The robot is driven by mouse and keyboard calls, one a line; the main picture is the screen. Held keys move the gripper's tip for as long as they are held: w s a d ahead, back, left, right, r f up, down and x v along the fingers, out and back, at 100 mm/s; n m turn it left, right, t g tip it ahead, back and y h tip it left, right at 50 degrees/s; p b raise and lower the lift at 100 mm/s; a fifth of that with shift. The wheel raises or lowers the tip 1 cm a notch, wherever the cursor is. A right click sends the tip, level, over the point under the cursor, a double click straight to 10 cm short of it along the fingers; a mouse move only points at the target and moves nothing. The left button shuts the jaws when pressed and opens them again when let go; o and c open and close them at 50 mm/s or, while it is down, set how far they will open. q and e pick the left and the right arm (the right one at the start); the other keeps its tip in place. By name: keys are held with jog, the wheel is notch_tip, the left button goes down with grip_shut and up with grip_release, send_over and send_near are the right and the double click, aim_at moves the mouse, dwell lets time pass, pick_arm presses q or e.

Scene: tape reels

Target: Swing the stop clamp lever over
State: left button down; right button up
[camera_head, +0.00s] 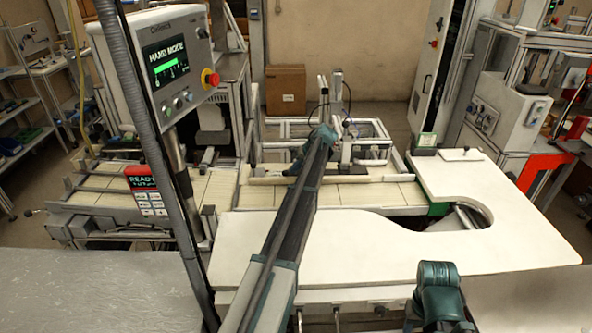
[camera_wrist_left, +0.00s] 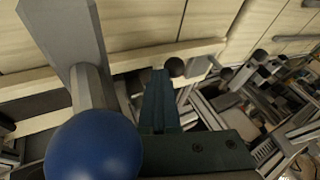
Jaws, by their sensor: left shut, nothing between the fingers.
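In the left wrist view a large blue ball knob (camera_wrist_left: 94,146) on a short grey shaft, joined to a flat grey bar (camera_wrist_left: 62,35), fills the left side; it looks like the stop clamp lever. My left gripper (camera_wrist_left: 158,76) is shut and empty, its teal fingers just right of the knob and shaft, apart from the knob in the picture. In the head view my left gripper (camera_head: 296,166) is small and partly hidden by my own arm, at the conveyor's far rail. The lever cannot be made out there. My right gripper is not in view.
The pale conveyor (camera_head: 345,194) runs across behind a white table (camera_head: 330,240), which is bare in front. A control panel (camera_head: 165,60) on a post stands at left. In the wrist view a small black ball (camera_wrist_left: 174,67) sits close beside the fingertips.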

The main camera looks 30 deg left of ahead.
pick_arm(q)
jog(key=shift+s+a, duration=0.45)
jog(key=shift+a, duration=0.4)
jog(key=shift+s+a+m+t, duration=0.1)
jog(key=shift+a+m+t, duration=0.2)
jog(key=shift+m, duration=0.3)
jog(key=shift+s+a+m+t, duration=0.15)
jog(key=shift+m+t, duration=0.15)
jog(key=shift+m, duration=0.3)
jog(key=shift+w+a+f+m+h, duration=0.15)
jog(key=shift+w+a+m+h, duration=0.05)
jog(key=shift+w+m+h, duration=0.1)
jog(key=shift+a, duration=0.15)
jog(key=shift+s+a+r+t, duration=0.1)
jog(key=shift+s+r+t, duration=0.1)
jog(key=shift+t, duration=0.1)
jog(key=shift+w, duration=0.1)
jog(key=shift+a, duration=0.15)
